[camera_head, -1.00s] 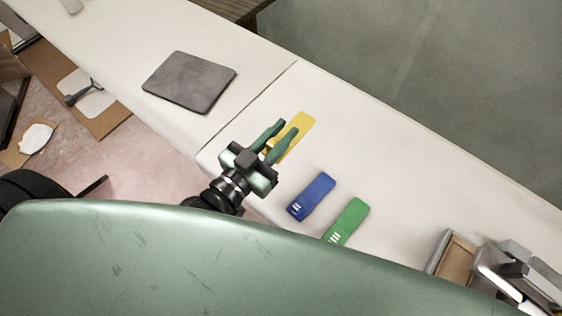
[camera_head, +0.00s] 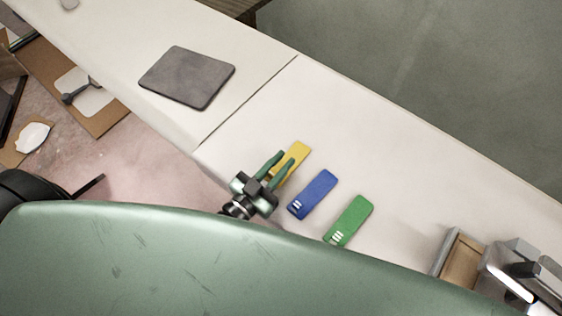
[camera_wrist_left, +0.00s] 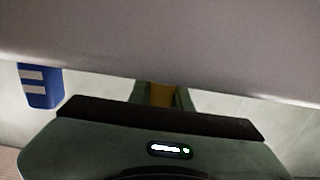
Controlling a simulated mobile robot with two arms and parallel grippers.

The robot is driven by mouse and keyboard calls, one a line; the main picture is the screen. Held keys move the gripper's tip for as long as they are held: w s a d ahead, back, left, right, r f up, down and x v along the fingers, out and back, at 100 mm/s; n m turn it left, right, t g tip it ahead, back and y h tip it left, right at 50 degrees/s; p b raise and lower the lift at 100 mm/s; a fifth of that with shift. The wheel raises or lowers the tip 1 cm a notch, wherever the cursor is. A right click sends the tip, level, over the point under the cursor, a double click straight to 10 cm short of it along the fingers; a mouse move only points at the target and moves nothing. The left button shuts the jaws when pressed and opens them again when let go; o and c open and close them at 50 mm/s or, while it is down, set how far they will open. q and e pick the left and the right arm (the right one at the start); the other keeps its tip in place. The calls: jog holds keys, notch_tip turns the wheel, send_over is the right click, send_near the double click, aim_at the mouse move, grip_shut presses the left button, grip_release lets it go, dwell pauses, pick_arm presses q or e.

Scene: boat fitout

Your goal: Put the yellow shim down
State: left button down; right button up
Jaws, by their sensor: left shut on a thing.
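The yellow shim (camera_head: 300,150) is a flat strip at the near side of the white bench, left of the blue shim. My left gripper (camera_head: 279,163) is shut on it, with a green finger on each side. In the left wrist view the yellow shim (camera_wrist_left: 162,95) shows between the fingers, its far part cut off by a pale grey surface. The blue shim (camera_head: 313,194) and the green shim (camera_head: 349,220) lie on the bench to the right, in a slanting row with the yellow one. I cannot tell whether the yellow shim touches the bench.
A dark grey square pad (camera_head: 188,77) lies on the bench beyond the seam, to the left. A wooden-bottomed tray (camera_head: 462,262) and a metal device (camera_head: 522,270) stand at the right. The bench (camera_head: 410,155) behind the shims is clear.

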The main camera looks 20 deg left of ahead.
pick_arm(q)
jog(key=shift+f, duration=0.15)
jog(key=c, duration=1.3)
grip_release()
jog(key=shift+s+r, duration=0.2)
jog(key=v, duration=1.1)
jog(key=shift+s+a+b, duration=0.15)
jog(key=shift+s+b, duration=0.15)
jog(key=shift+b, duration=0.15)
jog(key=shift+r, duration=0.1)
